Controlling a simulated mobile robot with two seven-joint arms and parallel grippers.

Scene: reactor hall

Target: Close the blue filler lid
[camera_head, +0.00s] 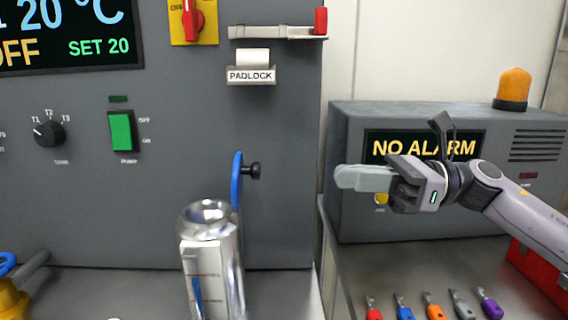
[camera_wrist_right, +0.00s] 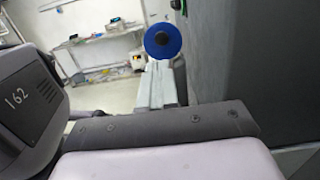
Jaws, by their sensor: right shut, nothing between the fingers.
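The blue filler lid (camera_head: 236,180) stands upright, seen edge-on, at the right rim of the metal filler funnel (camera_head: 208,212), with a black knob on its right side. The funnel's mouth is uncovered. The lid also shows as a blue disc in the right wrist view (camera_wrist_right: 163,40), beyond my fingertips. My right gripper (camera_head: 345,178) is shut and empty, to the right of the lid and apart from it, pointing left at about the lid's height. It also shows in the right wrist view (camera_wrist_right: 160,80). My left gripper is not in view.
The grey alarm box (camera_head: 350,215) stands behind my right gripper, with an orange beacon (camera_head: 513,88) on top. Several coloured padlocks (camera_head: 433,305) lie on the bench below. Free air separates gripper and lid.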

